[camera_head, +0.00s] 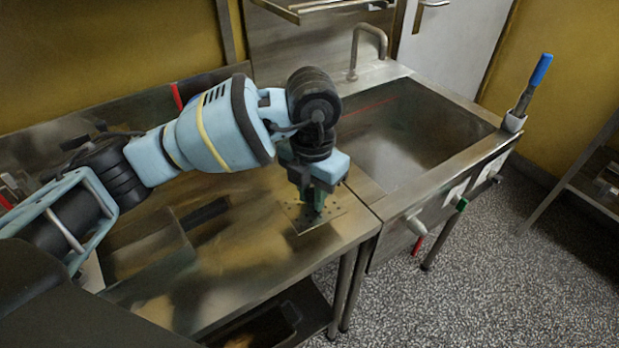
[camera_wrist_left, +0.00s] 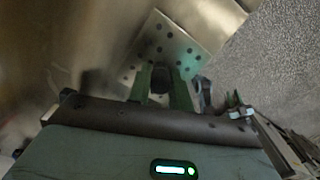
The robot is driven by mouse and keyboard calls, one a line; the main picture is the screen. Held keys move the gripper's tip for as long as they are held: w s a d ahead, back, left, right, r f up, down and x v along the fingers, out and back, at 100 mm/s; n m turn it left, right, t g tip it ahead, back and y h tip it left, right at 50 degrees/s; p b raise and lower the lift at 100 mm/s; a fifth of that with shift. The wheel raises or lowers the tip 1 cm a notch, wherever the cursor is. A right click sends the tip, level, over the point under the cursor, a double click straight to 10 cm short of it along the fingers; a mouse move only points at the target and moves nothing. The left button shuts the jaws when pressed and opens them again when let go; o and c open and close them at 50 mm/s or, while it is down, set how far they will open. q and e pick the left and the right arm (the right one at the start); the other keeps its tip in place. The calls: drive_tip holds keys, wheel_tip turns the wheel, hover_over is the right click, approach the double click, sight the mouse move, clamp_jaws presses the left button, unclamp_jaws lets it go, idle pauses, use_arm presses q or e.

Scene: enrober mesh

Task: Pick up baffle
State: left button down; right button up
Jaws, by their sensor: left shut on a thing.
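The baffle (camera_head: 331,213) is a thin metal plate with rows of dark holes. In the head view it is at the right front part of the steel table, under my left gripper (camera_head: 314,208). In the left wrist view the baffle (camera_wrist_left: 176,42) extends beyond the fingertips of my left gripper (camera_wrist_left: 163,72). The left gripper points down and is shut on the baffle. The fingers and the blue wrist hide part of the plate. I cannot tell whether the plate touches the table or is just above it. My right gripper is in neither view.
The steel table (camera_head: 262,272) has clear room in front of the baffle, up to its front edge. A sink basin (camera_head: 415,135) with a tap (camera_head: 367,40) adjoins on the right. A blue-handled tool (camera_head: 537,78) stands in a holder at the sink's far right corner.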

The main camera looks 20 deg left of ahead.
use_arm(q)
drive_tip(key=s+d+r, duration=0.1)
drive_tip(key=s+d, duration=0.3)
drive_tip(key=s, duration=0.5)
drive_tip(key=shift+s+d, duration=0.15)
drive_tip(key=shift+s, duration=0.15)
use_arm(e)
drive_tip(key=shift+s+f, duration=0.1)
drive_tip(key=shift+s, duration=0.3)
